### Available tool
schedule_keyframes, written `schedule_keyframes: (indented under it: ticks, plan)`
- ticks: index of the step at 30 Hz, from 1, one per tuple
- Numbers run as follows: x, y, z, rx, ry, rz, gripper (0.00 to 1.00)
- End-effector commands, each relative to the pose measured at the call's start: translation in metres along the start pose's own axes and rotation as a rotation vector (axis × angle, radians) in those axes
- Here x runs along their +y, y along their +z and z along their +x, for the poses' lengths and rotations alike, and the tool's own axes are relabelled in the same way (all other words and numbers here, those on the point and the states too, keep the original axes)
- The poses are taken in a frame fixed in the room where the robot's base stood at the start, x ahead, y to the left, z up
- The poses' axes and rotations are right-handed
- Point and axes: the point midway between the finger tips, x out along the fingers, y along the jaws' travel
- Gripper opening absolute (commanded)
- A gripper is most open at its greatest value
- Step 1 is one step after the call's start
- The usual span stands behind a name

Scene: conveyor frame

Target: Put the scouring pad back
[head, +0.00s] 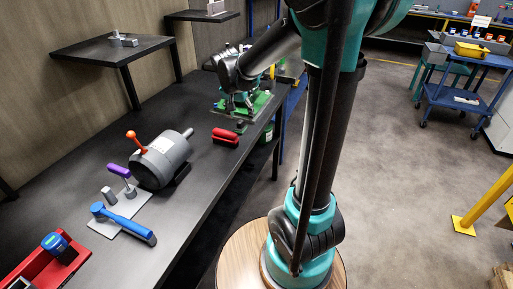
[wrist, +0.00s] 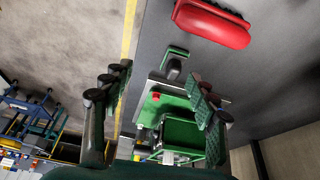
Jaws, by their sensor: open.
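I cannot single out the scouring pad for certain. A small dark green and grey block (wrist: 174,62) lies on the bench in the wrist view, just beyond my fingertips. It shows in the head view as a small dark piece (head: 240,127) near the red object. My gripper (wrist: 158,90) is open and empty, its fingers spread on either side of a green open holder (wrist: 183,131). In the head view my gripper (head: 238,100) is over the green fixture (head: 262,103) at the far part of the bench, partly hiding it.
A red rounded object (head: 225,137) lies nearer on the dark bench (head: 180,210); it also shows in the wrist view (wrist: 213,23). A grey cylinder (head: 163,160), a blue-handled tool (head: 122,223) and a red bin (head: 45,268) stand nearer still.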

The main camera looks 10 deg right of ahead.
Motion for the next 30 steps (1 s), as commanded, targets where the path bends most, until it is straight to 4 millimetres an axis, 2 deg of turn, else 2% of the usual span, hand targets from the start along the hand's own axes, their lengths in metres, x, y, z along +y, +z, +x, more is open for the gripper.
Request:
schedule_keyframes:
  ticks: [1, 6, 9, 12, 15, 20, 30]
  plan:
    - [0.022, 0.017, 0.003, -0.009, -0.013, -0.036, 0.59]
    - [0.087, 0.086, 0.014, -0.029, -0.088, -0.215, 0.59]
    - [0.116, 0.127, 0.022, -0.026, -0.132, -0.312, 0.59]
    - [0.136, 0.160, 0.029, -0.017, -0.167, -0.390, 0.59]
    - [0.148, 0.184, 0.033, -0.008, -0.191, -0.445, 0.59]
    - [0.155, 0.198, 0.037, 0.000, -0.205, -0.483, 0.59]
    - [0.155, 0.198, 0.037, 0.000, -0.206, -0.486, 0.59]
